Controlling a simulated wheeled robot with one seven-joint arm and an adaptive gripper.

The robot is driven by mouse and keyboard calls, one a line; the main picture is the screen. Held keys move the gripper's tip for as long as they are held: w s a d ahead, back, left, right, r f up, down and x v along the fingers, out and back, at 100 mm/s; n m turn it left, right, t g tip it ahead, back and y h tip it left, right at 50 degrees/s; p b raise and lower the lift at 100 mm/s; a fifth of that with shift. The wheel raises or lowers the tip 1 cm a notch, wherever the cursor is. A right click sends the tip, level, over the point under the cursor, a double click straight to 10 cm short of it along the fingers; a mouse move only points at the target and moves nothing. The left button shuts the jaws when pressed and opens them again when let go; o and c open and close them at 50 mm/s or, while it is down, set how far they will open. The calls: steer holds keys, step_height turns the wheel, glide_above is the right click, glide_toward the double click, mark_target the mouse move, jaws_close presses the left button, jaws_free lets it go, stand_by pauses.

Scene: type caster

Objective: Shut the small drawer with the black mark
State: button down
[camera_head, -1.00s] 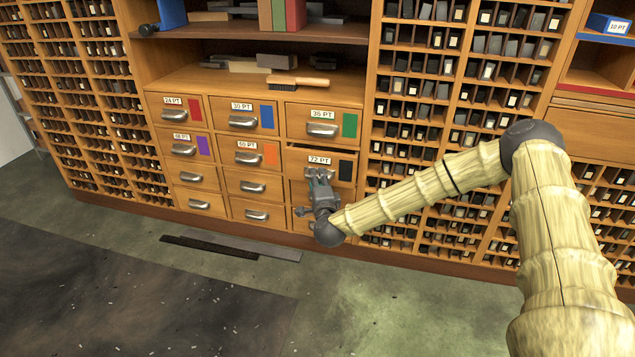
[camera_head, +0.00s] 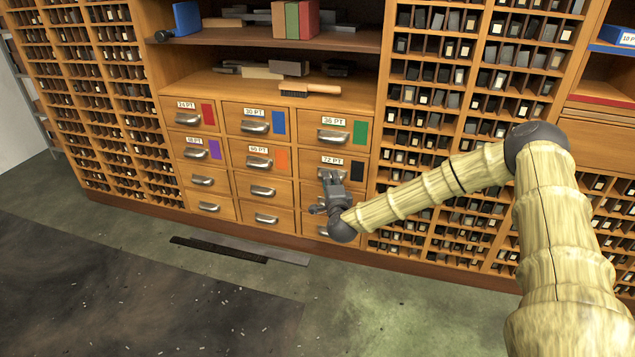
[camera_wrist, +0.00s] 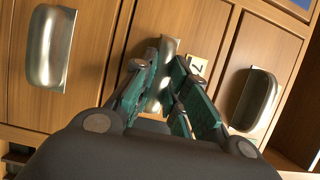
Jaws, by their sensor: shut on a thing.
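The small drawer labelled 72 PT with the black mark (camera_head: 357,167) is in the right column of the drawer block in the head view. Its front looks flush with the drawers around it, with no clear gap. My gripper (camera_head: 331,178) is at its metal handle, which it largely hides in the head view. In the wrist view, the teal fingers of my gripper (camera_wrist: 172,88) are shut on the handle (camera_wrist: 168,47). Part of the drawer's label (camera_wrist: 197,68) shows beside the fingers; the black mark cannot be made out there.
The 36 PT drawer with the green mark (camera_head: 360,132) is directly above, and the 60 PT drawer with the orange mark (camera_head: 282,160) is to the left. A brush (camera_head: 310,89) lies on the shelf above. Dark strips (camera_head: 240,249) lie on the floor.

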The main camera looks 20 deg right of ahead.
steer(key=shift+w+d+r, duration=0.1)
steer(key=shift+d+r, duration=0.05)
steer(key=c, duration=1.4)
jaws_free()
steer(key=shift+w, duration=0.1)
steer(key=v, duration=1.2)
